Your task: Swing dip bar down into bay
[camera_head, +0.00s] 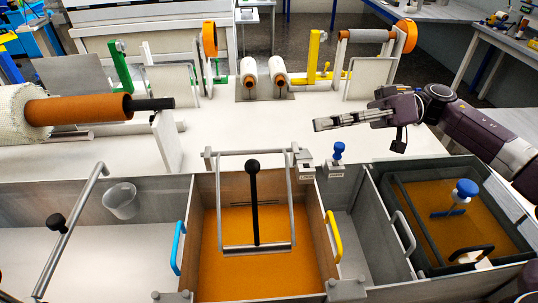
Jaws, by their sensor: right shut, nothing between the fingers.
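The dip bar (232,250) is a grey metal U-shaped frame at the middle bay. Its upper end is at a bracket on the bay's back edge, and its crossbar shows over the orange resin (255,275). I cannot tell whether the crossbar touches the resin. A black lever with a round knob (253,165) stands at its middle. The bay (205,205) has grey walls, with a blue handle (178,248) on the left and a yellow one (333,237) on the right. My right gripper (318,124) is shut and empty, above the white worktop, behind and right of the bar. My left gripper is out of view.
A blue-knobbed valve (338,153) stands on the back edge, right of the bar. A framed orange bath (465,222) with a blue knob is at right. The left bay holds a translucent cup (121,200). Rollers (279,77) and upright plates stand on the worktop behind.

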